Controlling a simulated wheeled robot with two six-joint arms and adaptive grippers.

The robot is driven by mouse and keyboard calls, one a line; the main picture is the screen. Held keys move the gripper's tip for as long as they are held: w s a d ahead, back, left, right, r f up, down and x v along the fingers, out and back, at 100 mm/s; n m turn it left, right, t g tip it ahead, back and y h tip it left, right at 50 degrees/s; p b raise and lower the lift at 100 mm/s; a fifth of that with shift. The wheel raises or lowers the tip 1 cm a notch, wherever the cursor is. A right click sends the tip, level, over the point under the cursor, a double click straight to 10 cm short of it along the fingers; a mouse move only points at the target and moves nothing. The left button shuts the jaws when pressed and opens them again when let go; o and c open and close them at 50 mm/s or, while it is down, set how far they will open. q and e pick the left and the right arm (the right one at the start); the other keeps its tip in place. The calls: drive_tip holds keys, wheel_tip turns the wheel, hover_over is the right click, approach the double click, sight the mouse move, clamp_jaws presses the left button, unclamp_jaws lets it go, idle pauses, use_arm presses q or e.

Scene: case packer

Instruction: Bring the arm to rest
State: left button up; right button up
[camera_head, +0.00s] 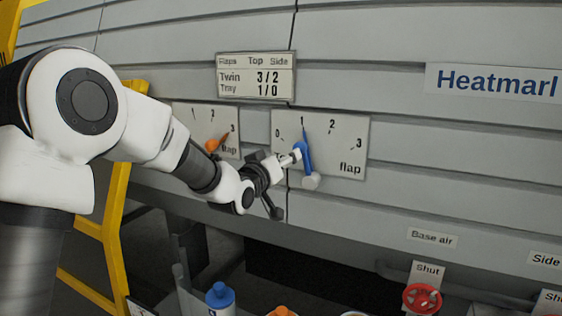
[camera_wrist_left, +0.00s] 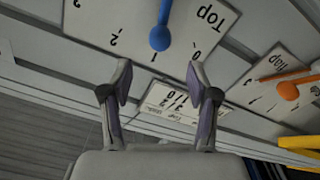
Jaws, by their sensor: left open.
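My left arm (camera_head: 80,105) reaches in from the left in the head view. Its gripper (camera_head: 284,183) is beside the blue lever (camera_head: 307,158) on the Top flap dial plate (camera_head: 345,140). In the left wrist view my left gripper's two fingers (camera_wrist_left: 162,82) are spread with nothing between them. The blue lever's round knob (camera_wrist_left: 160,38) lies beyond the fingertips, near the 1 on the scale. In the head view the lever also points near 1. One fingertip overlaps the lever there; I cannot tell whether they touch. My right gripper is not in view.
An orange lever (camera_head: 215,144) sits on a second dial plate, partly behind my arm. A Twin/Tray settings card (camera_head: 256,75) is above. A red valve wheel (camera_head: 422,299) and blue-capped bottle (camera_head: 220,296) are below. A yellow frame (camera_head: 118,215) stands at left.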

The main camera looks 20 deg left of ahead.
use_arm(q)
drive_tip(key=shift+s, duration=0.55)
drive_tip(key=shift+w+f, duration=0.1)
